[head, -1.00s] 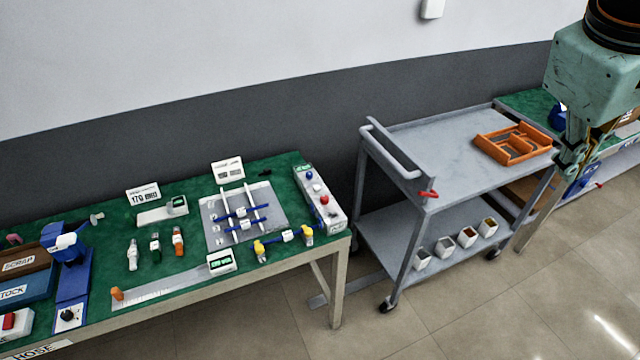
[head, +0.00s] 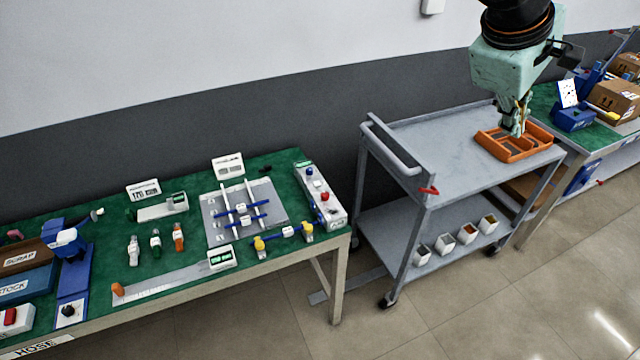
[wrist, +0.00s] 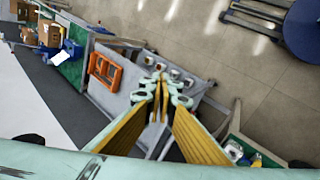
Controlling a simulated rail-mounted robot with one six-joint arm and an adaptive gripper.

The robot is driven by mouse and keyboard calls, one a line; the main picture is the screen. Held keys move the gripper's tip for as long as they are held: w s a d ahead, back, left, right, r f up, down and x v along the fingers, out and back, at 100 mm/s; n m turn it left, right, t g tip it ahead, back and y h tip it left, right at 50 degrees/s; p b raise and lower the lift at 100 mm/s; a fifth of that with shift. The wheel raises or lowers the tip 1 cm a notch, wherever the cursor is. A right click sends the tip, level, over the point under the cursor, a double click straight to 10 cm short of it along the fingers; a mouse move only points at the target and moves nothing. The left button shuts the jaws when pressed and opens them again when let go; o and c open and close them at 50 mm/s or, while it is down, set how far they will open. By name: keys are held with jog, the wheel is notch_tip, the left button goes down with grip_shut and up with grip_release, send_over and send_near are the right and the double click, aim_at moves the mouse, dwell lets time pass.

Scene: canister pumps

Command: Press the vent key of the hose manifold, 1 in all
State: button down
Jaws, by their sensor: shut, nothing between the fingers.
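A long pale box with a blue button, a white button and a red button (head: 320,196) stands at the right end of the near green bench; it looks like the hose manifold, though its lettering is too small to read. Which button is the vent key I cannot tell. My gripper (head: 517,130) is shut and empty. In the head view it hangs in front of the orange tray on the cart, well to the right of the pale box. In the wrist view its fingertips (wrist: 158,78) are together, and the bench end shows at lower right.
The grey cart (head: 400,140) stands right of the bench, with a raised handle, an orange tray (head: 490,150) on top and several small cups below. A metal plate with blue bars (head: 270,200) lies left of the pale box. Another bench stands at far right.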

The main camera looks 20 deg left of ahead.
jog(key=w+a+f+n+t, duration=0.1)
jog(key=w+a+f+n, duration=0.4)
jog(key=w+a, duration=0.4)
jog(key=n+t+y+b, duration=0.2)
jog(key=n+t, duration=0.1)
jog(key=n, duration=0.5)
send_over(317, 184)
notch_tip(317, 184, down, 23)
jog(key=shift+f, duration=0.15)
jog(key=shift+f, duration=0.1)
jog(key=shift+s+d+f+b, duration=0.1)
jog(key=shift+f+b, duration=0.7)
jog(key=shift+f, duration=2.3)
jog(key=shift+f+b, duration=1.15)
jog(key=shift+b, duration=0.15)
jog(key=shift+f+b, duration=0.65)
jog(key=shift+b, duration=0.4)
